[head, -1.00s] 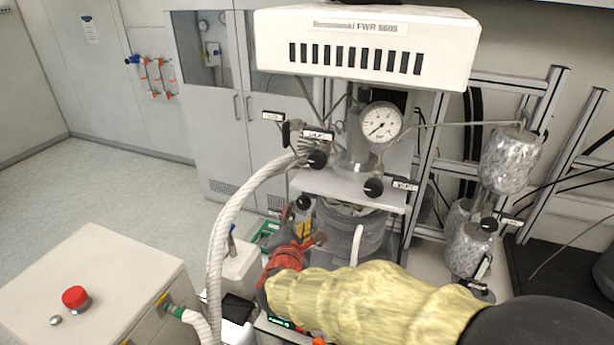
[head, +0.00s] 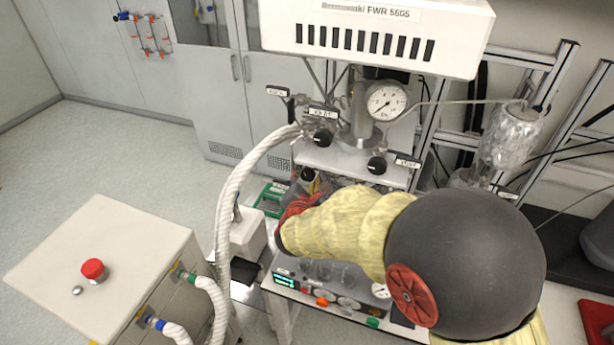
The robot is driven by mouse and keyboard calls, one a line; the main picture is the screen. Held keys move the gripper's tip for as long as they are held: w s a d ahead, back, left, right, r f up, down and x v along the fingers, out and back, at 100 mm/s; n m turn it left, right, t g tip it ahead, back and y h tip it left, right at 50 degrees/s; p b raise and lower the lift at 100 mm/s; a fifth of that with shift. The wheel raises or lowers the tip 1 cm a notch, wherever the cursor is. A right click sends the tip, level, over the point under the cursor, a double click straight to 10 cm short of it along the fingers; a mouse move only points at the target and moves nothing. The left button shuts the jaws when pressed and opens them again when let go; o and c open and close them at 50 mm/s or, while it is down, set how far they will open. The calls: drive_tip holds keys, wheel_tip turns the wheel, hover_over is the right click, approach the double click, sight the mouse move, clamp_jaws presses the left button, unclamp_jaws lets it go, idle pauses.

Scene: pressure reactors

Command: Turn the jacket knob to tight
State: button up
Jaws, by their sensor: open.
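The reactor stand (head: 350,165) carries several black knobs with small labels I cannot read clearly. One knob (head: 322,138) is at the middle left, one (head: 377,165) at the right of the white plate, and one (head: 307,174) lower at the left. I cannot tell which is the jacket knob. My arm, in a yellow sleeve, reaches left across the reactor's lower part. My gripper (head: 312,188) is open at the sleeve's far end, just below the lower left knob. It is largely hidden by its red and dark wrist part, so contact cannot be told.
A pressure gauge (head: 387,101) sits above the plate under a white box (head: 375,35). A thick white hose (head: 240,190) runs down at the left. A white cabinet (head: 105,265) with a red button stands front left. A control panel (head: 335,300) lies below my arm.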

drive_tip(key=shift+w+f, duration=0.15)
drive_tip(key=shift+w, duration=0.1)
drive_tip(key=shift+c, duration=0.3)
drive_tip(key=c, duration=0.8)
